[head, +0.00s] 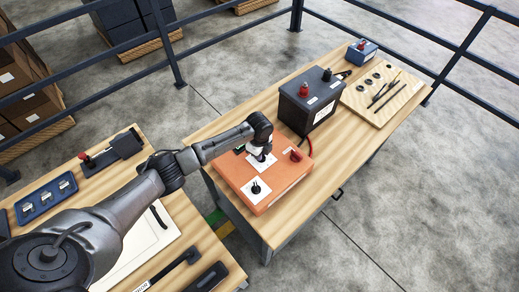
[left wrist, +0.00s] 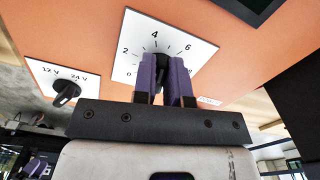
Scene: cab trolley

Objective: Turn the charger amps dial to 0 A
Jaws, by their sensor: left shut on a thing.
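The orange charger (head: 232,176) lies on the wooden bench. Its white amps dial plate (left wrist: 128,68) carries the marks 0, 2, 4, 6 and 8 in the left wrist view. My left gripper (head: 263,156) is over this dial in the head view. In the left wrist view its purple fingers (left wrist: 165,78) are shut on the dark amps knob (left wrist: 163,75). The fingers hide most of the knob, so I cannot tell where it points. The 12 V/24 V selector (left wrist: 66,93) sits on its own plate beside it, apart from the gripper. My right gripper is not in view.
A black battery (head: 322,106) stands behind the charger, with a red clamp (head: 296,155) and cable near it. A board with small parts (head: 385,95) and a blue box (head: 362,50) are farther back. A nearer bench holds a blue tray (head: 46,198).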

